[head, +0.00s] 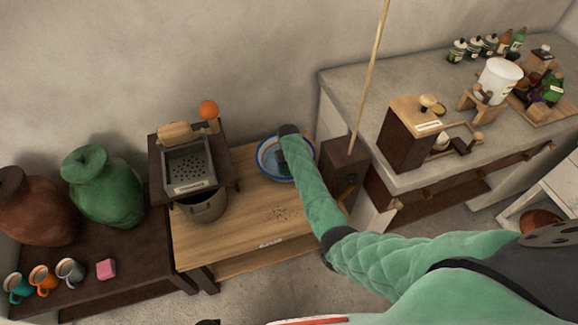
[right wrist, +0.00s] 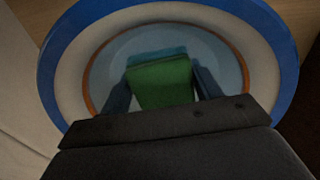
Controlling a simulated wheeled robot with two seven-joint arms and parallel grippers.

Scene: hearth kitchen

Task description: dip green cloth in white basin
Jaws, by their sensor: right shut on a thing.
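The white basin (head: 268,170) with a blue rim stands on the wooden table, and its blue and white rim (right wrist: 62,75) fills the right wrist view. My right gripper (head: 284,158) reaches down into the basin. In the right wrist view the gripper (right wrist: 163,82) is shut on the green cloth (right wrist: 162,84), which hangs between its fingers over the pale bluish inside of the basin. I cannot tell how deep the cloth sits in it. In the head view the cloth is hidden by my arm and gripper. My left gripper is not clearly seen.
A dark stand with a grater-like panel (head: 189,165) and a pot (head: 204,206) are left of the basin on the wooden table (head: 215,245). A dark box with a tall pole (head: 343,172) stands close to its right. Jars (head: 105,188) and mugs (head: 70,270) are further left.

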